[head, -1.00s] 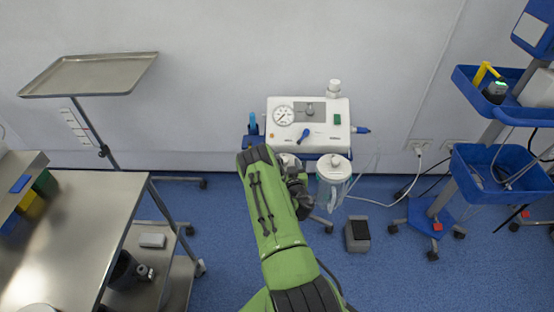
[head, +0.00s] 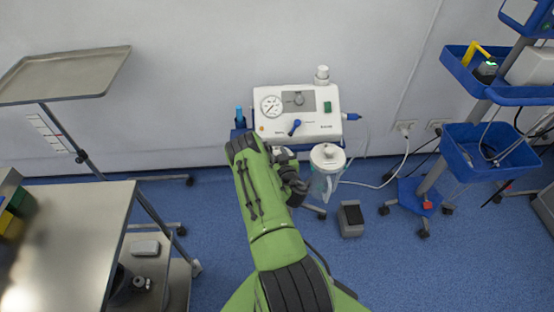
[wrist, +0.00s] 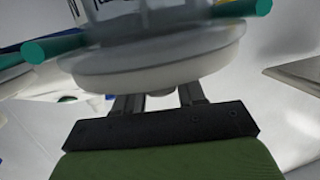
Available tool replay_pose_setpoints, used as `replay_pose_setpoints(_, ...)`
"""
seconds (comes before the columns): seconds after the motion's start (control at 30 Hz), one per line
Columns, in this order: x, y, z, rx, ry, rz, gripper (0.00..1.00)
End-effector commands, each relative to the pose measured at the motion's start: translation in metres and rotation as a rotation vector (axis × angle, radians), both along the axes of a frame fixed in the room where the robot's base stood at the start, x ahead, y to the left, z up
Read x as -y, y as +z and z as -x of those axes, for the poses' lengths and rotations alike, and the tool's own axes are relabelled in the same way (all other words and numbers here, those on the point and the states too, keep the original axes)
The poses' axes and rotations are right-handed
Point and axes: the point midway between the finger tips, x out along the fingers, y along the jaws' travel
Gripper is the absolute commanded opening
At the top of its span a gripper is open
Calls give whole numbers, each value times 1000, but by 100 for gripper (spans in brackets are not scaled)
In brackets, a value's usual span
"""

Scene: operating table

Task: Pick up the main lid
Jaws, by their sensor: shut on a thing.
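In the wrist view, a round white lid (wrist: 150,72) with a wide rim fills the upper middle, close to my gripper (wrist: 158,98). My two fingers stand on either side of a small knob on the lid and are shut on it. A pale, see-through jar body (wrist: 140,10) shows beyond the lid; I cannot tell if the two are apart. In the head view, my gripper is hidden by my green arm beside the suction unit. A sliver of a white lid (head: 283,154) shows behind the arm.
A second clear jar (head: 326,185) with a white lid (head: 328,155) stands just right of my arm. The white suction unit (head: 297,112) is behind. A grey pedal (head: 351,219) lies on the floor. A steel table (head: 70,230) is left; a blue-bin cart (head: 485,150) is right.

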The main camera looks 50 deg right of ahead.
Motion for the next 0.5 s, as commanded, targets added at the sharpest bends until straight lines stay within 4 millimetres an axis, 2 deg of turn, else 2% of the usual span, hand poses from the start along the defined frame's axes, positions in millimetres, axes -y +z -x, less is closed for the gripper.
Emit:
replay_pose_setpoints(0.17, 0, 6, -1, 1, 1, 2, 6)
replay_pose_setpoints(0.27, 0, 26, -1, 1, 1, 2, 6)
replay_pose_setpoints(0.4, 0, 64, -1, -1, 3, 4, 6)
replay_pose_setpoints(0.5, 0, 86, -1, 0, 2, 3, 6)
